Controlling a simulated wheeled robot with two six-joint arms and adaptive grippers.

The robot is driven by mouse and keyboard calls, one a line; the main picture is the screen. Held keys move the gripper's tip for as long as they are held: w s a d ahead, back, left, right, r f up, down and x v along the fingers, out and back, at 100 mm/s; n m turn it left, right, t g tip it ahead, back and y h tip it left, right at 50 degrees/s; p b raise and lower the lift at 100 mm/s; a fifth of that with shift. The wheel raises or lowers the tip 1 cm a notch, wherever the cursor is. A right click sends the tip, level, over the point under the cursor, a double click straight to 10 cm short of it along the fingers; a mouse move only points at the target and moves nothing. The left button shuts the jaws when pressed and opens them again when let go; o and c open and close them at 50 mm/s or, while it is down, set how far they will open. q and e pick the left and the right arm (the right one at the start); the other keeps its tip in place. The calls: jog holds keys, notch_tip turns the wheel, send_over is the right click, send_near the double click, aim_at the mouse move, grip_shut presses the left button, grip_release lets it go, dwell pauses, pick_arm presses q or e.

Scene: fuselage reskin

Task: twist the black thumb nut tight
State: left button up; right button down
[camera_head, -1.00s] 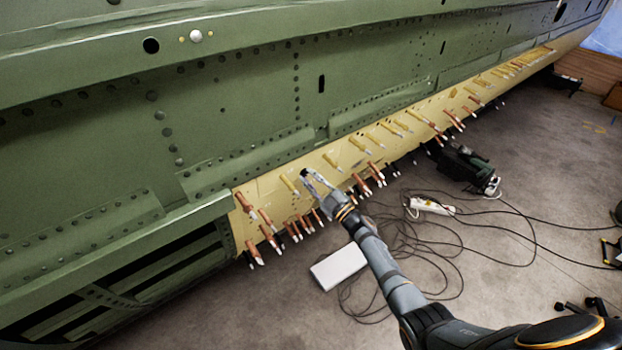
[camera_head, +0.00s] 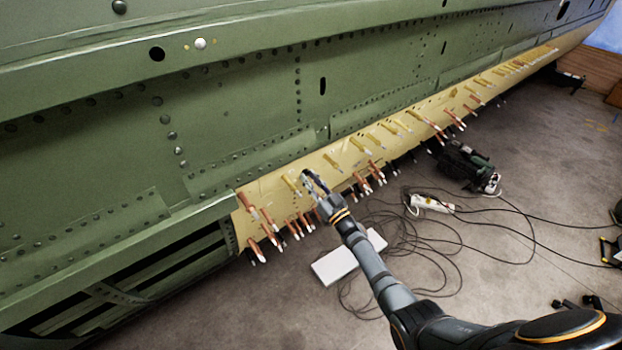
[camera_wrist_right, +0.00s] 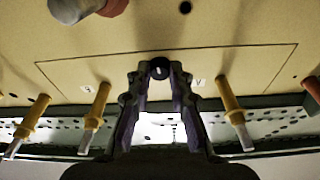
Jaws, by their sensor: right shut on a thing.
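The black thumb nut (camera_wrist_right: 159,68) shows in the right wrist view, dark and round, against the yellow skin panel (camera_wrist_right: 225,25). My right gripper (camera_wrist_right: 158,76) is shut on it, with a fingertip on each side. In the head view my right gripper (camera_head: 308,178) reaches the yellow strip (camera_head: 350,150) from the lower right. The nut is too small to make out there. My left gripper is not in view.
Yellow fasteners (camera_wrist_right: 98,118) and (camera_wrist_right: 232,112) stand on either side of the gripper. Copper-coloured fasteners (camera_head: 270,236) line the strip. Green fuselage (camera_head: 230,100) rises behind. Cables, a power strip (camera_head: 430,203) and a white box (camera_head: 348,258) lie on the floor.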

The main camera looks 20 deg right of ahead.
jog(key=shift+f+m+h, duration=0.1)
jog(key=shift+m+h, duration=0.2)
jog(key=shift+m, duration=0.5)
jog(key=c, duration=1.2)
grip_release()
jog(key=v, duration=1.2)
